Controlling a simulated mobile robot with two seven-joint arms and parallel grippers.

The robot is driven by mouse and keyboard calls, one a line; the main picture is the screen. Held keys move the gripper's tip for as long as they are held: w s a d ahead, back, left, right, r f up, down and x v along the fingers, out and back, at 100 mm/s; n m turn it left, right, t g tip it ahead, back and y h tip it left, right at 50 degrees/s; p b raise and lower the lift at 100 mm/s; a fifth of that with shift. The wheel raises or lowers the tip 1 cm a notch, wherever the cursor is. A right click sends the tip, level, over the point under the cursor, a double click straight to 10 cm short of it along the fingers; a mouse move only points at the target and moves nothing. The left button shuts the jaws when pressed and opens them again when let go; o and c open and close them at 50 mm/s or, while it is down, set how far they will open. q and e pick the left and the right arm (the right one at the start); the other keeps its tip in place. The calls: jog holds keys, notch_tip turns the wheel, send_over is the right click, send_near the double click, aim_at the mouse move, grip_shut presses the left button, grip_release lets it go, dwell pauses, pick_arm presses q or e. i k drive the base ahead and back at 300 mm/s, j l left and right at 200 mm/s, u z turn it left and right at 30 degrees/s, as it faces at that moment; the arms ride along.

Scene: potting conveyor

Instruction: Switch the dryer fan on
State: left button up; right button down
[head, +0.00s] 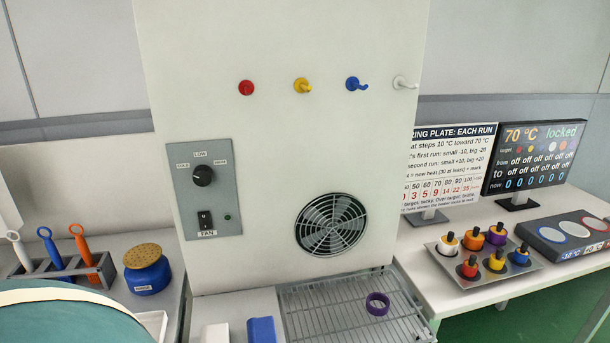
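The dryer is a tall white panel (290,140) with a round dark fan grille (331,225) low on its right side. A grey control plate (205,189) on its left carries a black round knob (203,176), with LOW printed above it and small labels at either side. A small dark green lamp (227,217) sits beside the switch and does not look brightly lit. The switch's position is too small to tell. Neither gripper shows in this view.
Red, yellow, blue and white pegs (353,84) stick out above. A wire rack (350,308) with a purple ring (377,304) lies below the grille. A blue jar (147,269) and handled tools (60,255) stand left; bottles (472,240) and screens (530,157) right.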

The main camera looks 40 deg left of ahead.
aim_at(205, 220)
jog(key=u, duration=0.4)
jog(key=j+u, duration=0.1)
jog(key=u, duration=0.3)
jog(key=j+u, duration=0.1)
jog(key=u, duration=0.75)
jog(key=i, duration=0.05)
